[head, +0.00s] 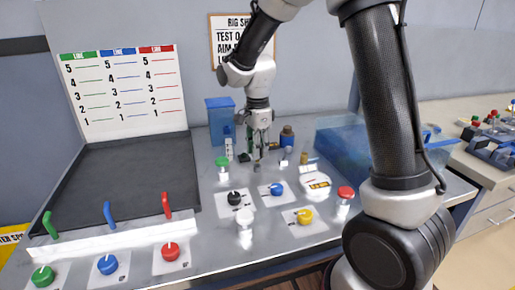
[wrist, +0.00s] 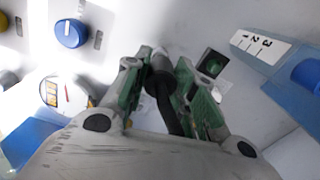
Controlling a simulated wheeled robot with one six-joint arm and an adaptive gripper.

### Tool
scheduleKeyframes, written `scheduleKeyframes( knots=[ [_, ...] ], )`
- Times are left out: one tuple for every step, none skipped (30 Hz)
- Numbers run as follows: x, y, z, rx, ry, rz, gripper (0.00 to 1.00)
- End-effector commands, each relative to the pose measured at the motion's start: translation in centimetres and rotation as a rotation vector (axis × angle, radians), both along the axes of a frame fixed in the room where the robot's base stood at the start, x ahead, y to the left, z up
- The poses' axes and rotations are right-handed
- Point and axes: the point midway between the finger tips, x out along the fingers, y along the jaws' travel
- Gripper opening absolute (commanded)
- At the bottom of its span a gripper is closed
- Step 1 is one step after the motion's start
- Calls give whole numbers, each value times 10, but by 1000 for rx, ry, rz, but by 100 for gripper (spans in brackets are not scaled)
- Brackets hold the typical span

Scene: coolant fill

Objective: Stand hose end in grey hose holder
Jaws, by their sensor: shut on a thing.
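My gripper (head: 258,150) points down over the back middle of the metal bench. In the wrist view its green fingers (wrist: 163,85) are closed on the black hose end (wrist: 160,82), with the dark hose running back between them. A small greyish-brown piece (head: 257,166) shows just below the fingertips in the head view; I cannot tell whether it is the hose tip or a fitting on the bench. I cannot clearly pick out the grey hose holder in either view. Whether the hose end touches the bench is unclear.
A blue container (head: 221,118) with a white numbered strip (wrist: 262,46) stands beside my gripper. A small dark block (wrist: 212,63) is close to the fingers. Knobs, including a blue one (head: 277,188), and a round white gauge (head: 316,184) are in front. A translucent blue tank (head: 341,140) is right.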

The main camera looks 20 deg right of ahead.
Motion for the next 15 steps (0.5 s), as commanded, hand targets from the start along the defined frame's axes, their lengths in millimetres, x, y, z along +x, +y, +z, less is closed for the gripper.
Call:
scheduleKeyframes(
  knots=[
    [0, 0, 0, 0, 0, 0, 11],
    [0, 0, 0, 0, 0, 0, 11],
    [0, 0, 0, 0, 0, 0, 11],
    [0, 0, 0, 0, 0, 0, 11],
    [0, 0, 0, 0, 0, 0, 11],
    [0, 0, 0, 0, 0, 0, 11],
    [0, 0, 0, 0, 0, 0, 11],
    [0, 0, 0, 0, 0, 0, 11],
    [0, 0, -1, 0, 0, 0, 11],
    [0, 0, -1, 0, 0, 0, 11],
    [0, 0, -2, 0, 0, 0, 11],
    [0, 0, -2, 0, 0, 0, 11],
    [0, 0, -3, 0, 0, 0, 11],
    [0, 0, -4, 0, 0, 0, 11],
    [0, 0, -5, 0, 0, 0, 11]
  ],
)
